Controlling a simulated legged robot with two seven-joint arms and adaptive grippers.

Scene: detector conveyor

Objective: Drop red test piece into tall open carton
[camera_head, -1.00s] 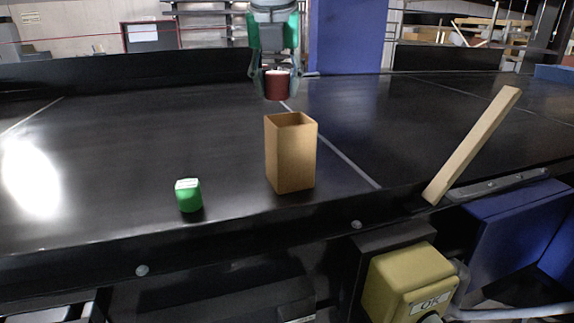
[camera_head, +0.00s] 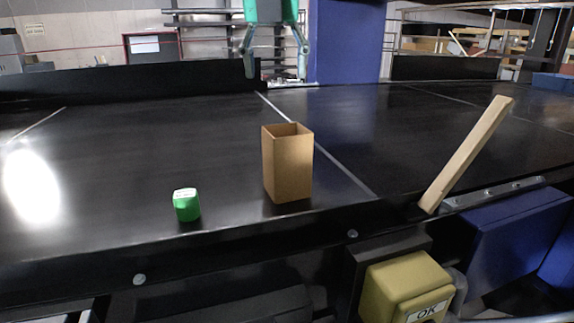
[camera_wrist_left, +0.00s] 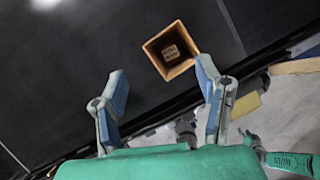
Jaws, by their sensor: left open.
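The tall open carton (camera_head: 287,168) stands upright on the dark conveyor in the head view. My left gripper (camera_head: 275,70) is open, high up behind the carton in that picture, with nothing between its fingers. In the left wrist view its fingers (camera_wrist_left: 162,78) are spread apart, and the carton's open mouth (camera_wrist_left: 150,47) lies just beyond them. Inside the carton is a small dark reddish-brown face with pale lettering (camera_wrist_left: 172,52); it looks like the red test piece, which shows nowhere else. A green gripper-like part, probably my right gripper (camera_wrist_left: 250,138), shows at the lower right; its fingers are unclear.
A green cube-like piece (camera_head: 186,204) lies on the conveyor left of the carton. A pale wooden bar (camera_head: 467,153) leans at the right. A yellow box marked OK (camera_head: 405,284) is below the conveyor's front edge. The conveyor's left part is clear.

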